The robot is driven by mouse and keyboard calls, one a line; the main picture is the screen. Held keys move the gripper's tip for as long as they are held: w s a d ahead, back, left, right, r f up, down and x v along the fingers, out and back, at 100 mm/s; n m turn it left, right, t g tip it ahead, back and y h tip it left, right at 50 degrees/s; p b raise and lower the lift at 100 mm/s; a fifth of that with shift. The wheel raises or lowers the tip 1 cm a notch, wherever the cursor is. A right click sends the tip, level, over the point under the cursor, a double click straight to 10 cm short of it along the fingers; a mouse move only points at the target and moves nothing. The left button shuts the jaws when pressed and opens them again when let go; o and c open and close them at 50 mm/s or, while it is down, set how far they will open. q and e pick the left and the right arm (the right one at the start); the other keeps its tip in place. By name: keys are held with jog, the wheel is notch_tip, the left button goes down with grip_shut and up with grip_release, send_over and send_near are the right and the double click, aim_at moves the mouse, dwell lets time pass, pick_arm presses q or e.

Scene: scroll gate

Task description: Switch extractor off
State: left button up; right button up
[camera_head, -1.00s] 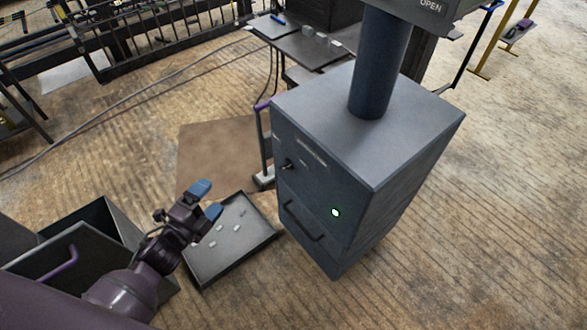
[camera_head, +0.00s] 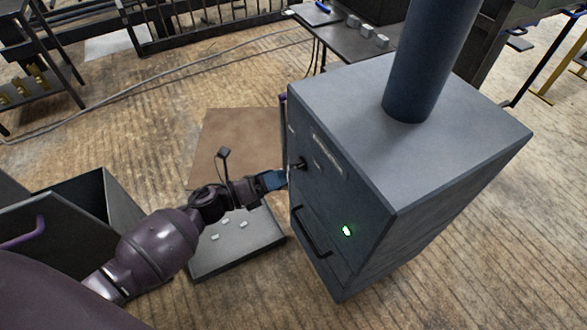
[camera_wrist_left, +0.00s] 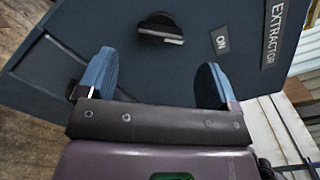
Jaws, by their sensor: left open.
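The extractor (camera_head: 440,150) is a tall blue-grey cabinet with a thick round pipe on top. A round dark knob (camera_head: 299,164) sits on its front panel, and a green light (camera_head: 347,231) glows lower down. In the left wrist view the knob (camera_wrist_left: 160,30) has a pale bar, beside an "ON" label (camera_wrist_left: 221,41) and an "EXTRACTOR" label (camera_wrist_left: 274,30). My left gripper (camera_head: 284,179) is close to the panel by the knob. In the left wrist view its blue fingers (camera_wrist_left: 157,65) are spread and empty, with the knob ahead between them and apart from both. My right gripper is not in view.
A shallow tray (camera_head: 240,262) with several small pale pieces lies on the floor below my left arm. An open dark bin (camera_head: 120,205) stands at left. A handle (camera_head: 310,235) sticks out low on the cabinet front. A table (camera_head: 345,38) stands behind.

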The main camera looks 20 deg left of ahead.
aim_at(294, 169)
pick_arm(q)
jog(key=shift+b+x, duration=0.3)
jog(key=shift+x, duration=2.45)
jog(key=c, duration=0.9)
